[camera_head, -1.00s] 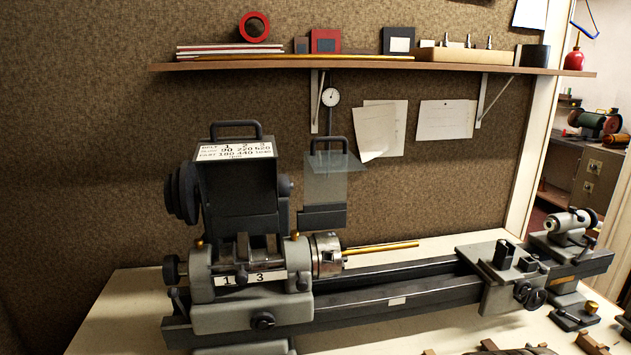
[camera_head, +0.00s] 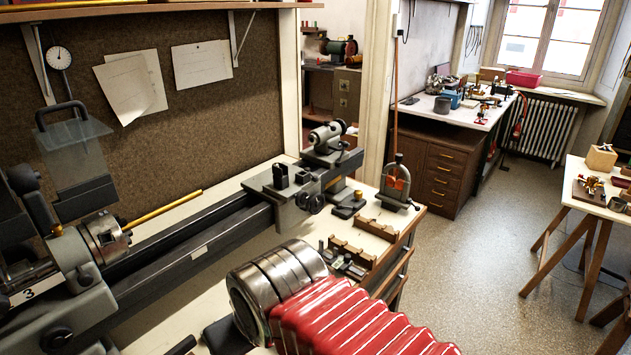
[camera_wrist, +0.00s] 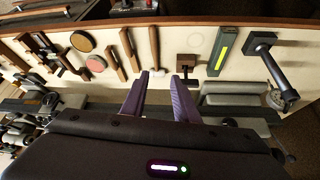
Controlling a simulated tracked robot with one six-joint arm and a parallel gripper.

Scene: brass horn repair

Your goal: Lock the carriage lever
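The lathe carriage (camera_head: 284,199) sits on the dark lathe bed (camera_head: 190,250), towards its tailstock end, in the head view. It has a dark block on top and a dark round handwheel (camera_head: 316,203) on its front. I cannot make out a separate lock lever or its position. My gripper (camera_wrist: 160,76) shows in the wrist view with two purple fingers spread apart. Nothing is clearly held between them; a wooden-handled tool (camera_wrist: 155,48) appears beyond the tips. The gripper is not visible in the head view, so its distance from the carriage cannot be told.
The headstock chuck (camera_head: 102,240) holds a brass rod (camera_head: 165,208). The tailstock (camera_head: 328,138) stands beyond the carriage. Wooden racks (camera_head: 352,252) and an arbor press (camera_head: 398,185) occupy the bench's right end. Open floor (camera_head: 480,240) lies to the right.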

